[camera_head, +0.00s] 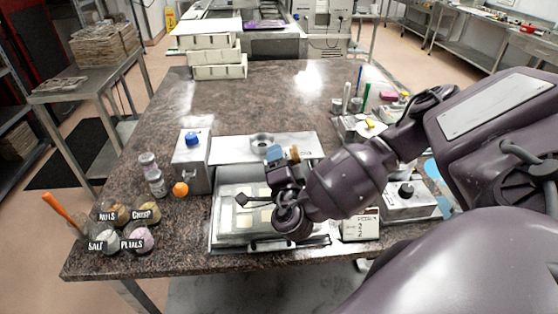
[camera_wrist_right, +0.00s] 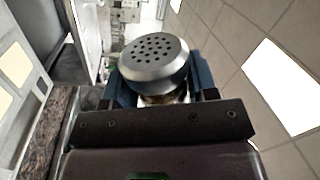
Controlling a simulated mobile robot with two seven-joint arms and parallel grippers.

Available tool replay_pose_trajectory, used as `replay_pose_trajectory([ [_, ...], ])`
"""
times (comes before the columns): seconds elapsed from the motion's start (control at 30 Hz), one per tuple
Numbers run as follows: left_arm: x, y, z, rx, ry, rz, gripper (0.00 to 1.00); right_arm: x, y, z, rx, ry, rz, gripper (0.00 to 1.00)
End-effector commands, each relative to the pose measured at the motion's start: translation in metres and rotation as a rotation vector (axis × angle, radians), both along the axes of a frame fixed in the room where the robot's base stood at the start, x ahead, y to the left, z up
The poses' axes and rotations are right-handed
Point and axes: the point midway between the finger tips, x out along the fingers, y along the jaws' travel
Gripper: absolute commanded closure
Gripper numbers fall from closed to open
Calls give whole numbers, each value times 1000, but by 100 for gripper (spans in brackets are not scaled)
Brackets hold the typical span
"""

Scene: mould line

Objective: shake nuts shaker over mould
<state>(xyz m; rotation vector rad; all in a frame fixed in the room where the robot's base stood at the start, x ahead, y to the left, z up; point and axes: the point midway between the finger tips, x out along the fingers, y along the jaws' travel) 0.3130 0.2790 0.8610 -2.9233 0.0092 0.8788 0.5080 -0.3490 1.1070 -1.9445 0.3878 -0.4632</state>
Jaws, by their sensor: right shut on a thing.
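My right gripper (camera_head: 283,162) is above the far part of the mould (camera_head: 236,212), apart from it. The mould lies in the metal tray of the machine and has pale square cells, partly hidden by my right arm. In the right wrist view, the gripper's blue fingers (camera_wrist_right: 160,88) are shut on a shaker (camera_wrist_right: 153,62) with a round, perforated grey metal lid. Its body is mostly hidden by the gripper, so its contents and exact tilt are hard to tell. My left gripper is not in view.
Two lidded jars (camera_head: 157,184) stand left of the grey box (camera_head: 192,162), near an orange ball (camera_head: 180,189). Cups and tools (camera_head: 353,105) stand at the right. The table's far middle (camera_head: 265,95) is clear.

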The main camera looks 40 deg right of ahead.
Motion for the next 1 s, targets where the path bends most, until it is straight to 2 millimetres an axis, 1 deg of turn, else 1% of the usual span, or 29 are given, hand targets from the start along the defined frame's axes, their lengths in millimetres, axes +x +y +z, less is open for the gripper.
replay_pose_trajectory([
  [0.87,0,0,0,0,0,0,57,0,0,0,0,-1,1,73],
  [0.93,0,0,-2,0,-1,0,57,0,0,-7,0,0,0,73],
  [1.0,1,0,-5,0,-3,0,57,0,1,-19,1,1,1,73],
])
